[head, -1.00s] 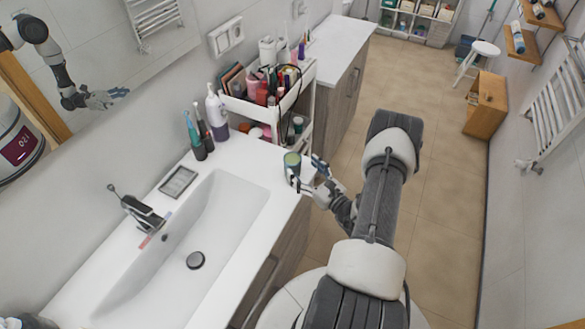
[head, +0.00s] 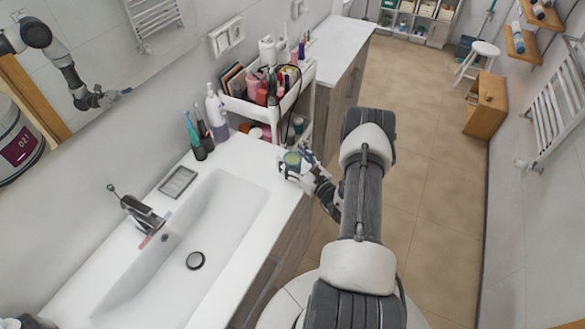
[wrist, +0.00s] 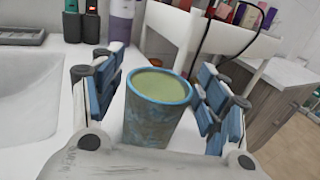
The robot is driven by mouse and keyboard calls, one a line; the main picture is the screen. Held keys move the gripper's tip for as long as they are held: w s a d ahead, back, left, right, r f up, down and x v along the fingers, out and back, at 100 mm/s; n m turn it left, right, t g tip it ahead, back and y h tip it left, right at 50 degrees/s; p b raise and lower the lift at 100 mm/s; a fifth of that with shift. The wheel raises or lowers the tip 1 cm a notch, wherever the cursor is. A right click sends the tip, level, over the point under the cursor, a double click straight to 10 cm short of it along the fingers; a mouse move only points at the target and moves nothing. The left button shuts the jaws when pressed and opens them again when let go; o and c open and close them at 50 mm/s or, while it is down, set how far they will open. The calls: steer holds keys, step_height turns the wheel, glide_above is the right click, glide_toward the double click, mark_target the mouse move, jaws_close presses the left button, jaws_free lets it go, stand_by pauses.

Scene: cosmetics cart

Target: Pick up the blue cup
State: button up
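The blue cup (wrist: 155,113) stands upright on the white counter, with a blue rim, mottled blue-grey sides and a pale green inside. In the head view the cup (head: 292,158) is near the counter's front right corner, partly covered by my gripper (head: 296,164). In the wrist view my gripper (wrist: 158,90) is open, with blue-padded fingers on the left and right of the cup. A gap shows between the cup and the left fingers, and a smaller one on the right. The cup's base is hidden behind the gripper body.
The sink basin (head: 195,235) lies left of the cup, with a soap dish (head: 178,182) beyond it. Toothbrush cups (head: 199,148) and a pump bottle (head: 216,112) stand behind. A cart (head: 295,95) full of cosmetics is just past the counter's end.

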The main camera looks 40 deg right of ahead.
steer(key=c, duration=1.4)
steer(key=shift+r, duration=0.15)
steer(key=shift+r+p, duration=1.4)
steer(key=shift+r, duration=8.35)
steer(key=shift+r, duration=0.1)
